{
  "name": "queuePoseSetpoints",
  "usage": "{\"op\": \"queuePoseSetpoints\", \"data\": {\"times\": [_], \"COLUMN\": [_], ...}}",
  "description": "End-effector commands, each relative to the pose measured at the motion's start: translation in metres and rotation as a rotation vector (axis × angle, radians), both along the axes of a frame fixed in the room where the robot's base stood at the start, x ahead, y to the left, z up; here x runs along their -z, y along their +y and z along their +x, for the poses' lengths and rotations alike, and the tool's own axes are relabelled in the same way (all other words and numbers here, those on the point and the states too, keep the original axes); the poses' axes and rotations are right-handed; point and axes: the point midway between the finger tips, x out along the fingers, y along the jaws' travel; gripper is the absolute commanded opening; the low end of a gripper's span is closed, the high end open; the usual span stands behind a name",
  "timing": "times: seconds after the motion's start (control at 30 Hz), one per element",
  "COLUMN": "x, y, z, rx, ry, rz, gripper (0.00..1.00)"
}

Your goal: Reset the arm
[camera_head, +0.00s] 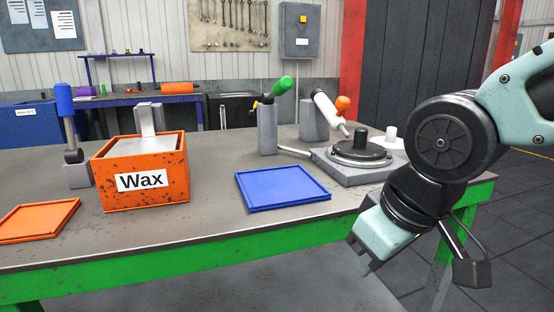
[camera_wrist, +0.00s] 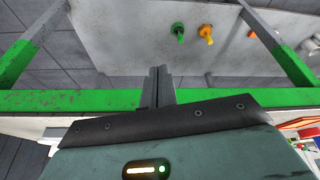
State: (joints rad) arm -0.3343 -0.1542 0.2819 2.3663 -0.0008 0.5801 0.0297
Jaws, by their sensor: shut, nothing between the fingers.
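My arm comes in from the right in the head view. My gripper (camera_head: 361,257) hangs at the front right edge of the workbench (camera_head: 215,231), pointing down and to the left, and is empty. In the wrist view my gripper (camera_wrist: 158,72) shows its two fingers close together, shut with nothing between them. The bench's green front rail (camera_wrist: 70,101) shows behind the fingers in that view.
On the bench stand an orange box labelled Wax (camera_head: 145,187), a blue tray (camera_head: 282,187), an orange tray (camera_head: 38,220), a green-handled tool (camera_head: 281,86), an orange-tipped tool (camera_head: 328,105) and a round fixture on a grey plate (camera_head: 361,152). Floor (camera_head: 520,225) is clear at right.

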Motion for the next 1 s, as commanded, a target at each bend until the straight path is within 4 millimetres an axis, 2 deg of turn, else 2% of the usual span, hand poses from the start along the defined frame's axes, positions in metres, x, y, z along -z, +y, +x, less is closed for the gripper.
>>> {"op": "queuePoseSetpoints", "data": {"times": [0.03, 0.1, 0.3, 0.33, 0.57, 0.8, 1.0], "x": [0.018, 0.037, 0.079, 0.062, 0.013, -0.056, -0.098], "y": [0.000, -0.002, -0.018, -0.016, -0.015, -0.015, -0.015], "z": [-0.022, -0.048, -0.118, -0.113, -0.111, -0.111, -0.110], "rx": [-0.020, -0.041, -0.092, -0.088, -0.085, -0.083, -0.082], "ry": [0.060, 0.132, 0.314, 0.304, 0.297, 0.296, 0.297], "rz": [-0.023, -0.051, -0.135, -0.128, -0.125, -0.125, -0.124], "gripper": [0.00, 0.00, 0.00, 0.00, 0.00, 0.00, 0.00]}}
